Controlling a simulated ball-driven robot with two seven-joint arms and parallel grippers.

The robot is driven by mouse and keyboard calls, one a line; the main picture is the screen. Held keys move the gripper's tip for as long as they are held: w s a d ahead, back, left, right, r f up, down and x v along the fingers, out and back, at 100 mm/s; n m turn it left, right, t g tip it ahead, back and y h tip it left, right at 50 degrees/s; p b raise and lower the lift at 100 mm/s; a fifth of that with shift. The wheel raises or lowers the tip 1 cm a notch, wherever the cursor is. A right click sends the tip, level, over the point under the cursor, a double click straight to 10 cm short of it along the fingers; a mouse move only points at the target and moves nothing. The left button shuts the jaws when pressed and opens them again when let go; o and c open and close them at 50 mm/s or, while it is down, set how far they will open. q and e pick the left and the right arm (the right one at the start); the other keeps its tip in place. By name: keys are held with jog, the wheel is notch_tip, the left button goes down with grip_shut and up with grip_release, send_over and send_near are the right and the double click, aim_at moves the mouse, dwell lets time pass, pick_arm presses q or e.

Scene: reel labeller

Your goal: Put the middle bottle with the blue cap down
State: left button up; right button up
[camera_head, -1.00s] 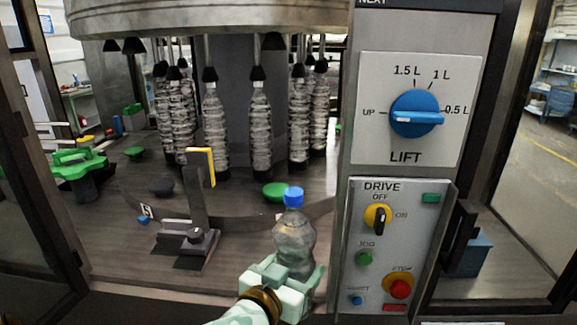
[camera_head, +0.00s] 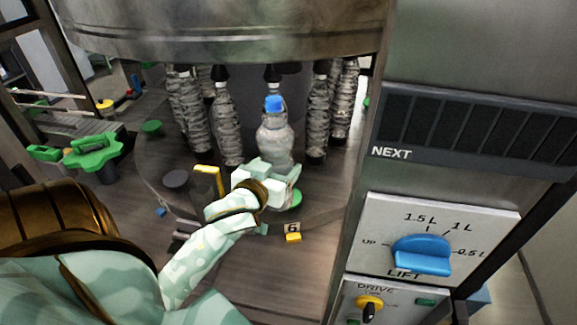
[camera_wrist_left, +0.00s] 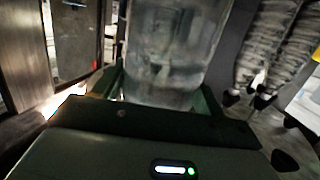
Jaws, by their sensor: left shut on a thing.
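The clear bottle with the blue cap (camera_head: 275,138) is upright in my left gripper (camera_head: 270,172). The gripper is shut around its lower part, which the fingers hide in the head view. In the left wrist view the clear bottle body (camera_wrist_left: 172,50) stands between the fingers (camera_wrist_left: 160,98). The bottle is over the round turntable, in front of the hanging ribbed bottles. A green round pad (camera_head: 296,198) shows partly behind and below the gripper. Whether the bottle base touches anything cannot be seen. My right gripper is not in view.
Several ribbed bottles (camera_head: 226,125) hang under the big metal drum (camera_head: 220,30). A yellow-edged bracket (camera_head: 208,180) stands left of the gripper. A tag marked 6 (camera_head: 292,227) is at the turntable's front. The control panel (camera_head: 440,225) with the blue lift knob (camera_head: 422,254) closes off the right.

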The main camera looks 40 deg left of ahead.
pick_arm(q)
jog(key=w+a+f+b, duration=0.1)
jog(key=w+a+f, duration=0.5)
jog(key=w+f, duration=0.5)
jog(key=shift+w+a+f, duration=0.35)
jog(key=shift+f, duration=0.35)
jog(key=shift+f, duration=0.15)
jog(key=o, duration=1.8)
jog(key=shift+s+f, duration=0.1)
jog(key=shift+d, duration=0.1)
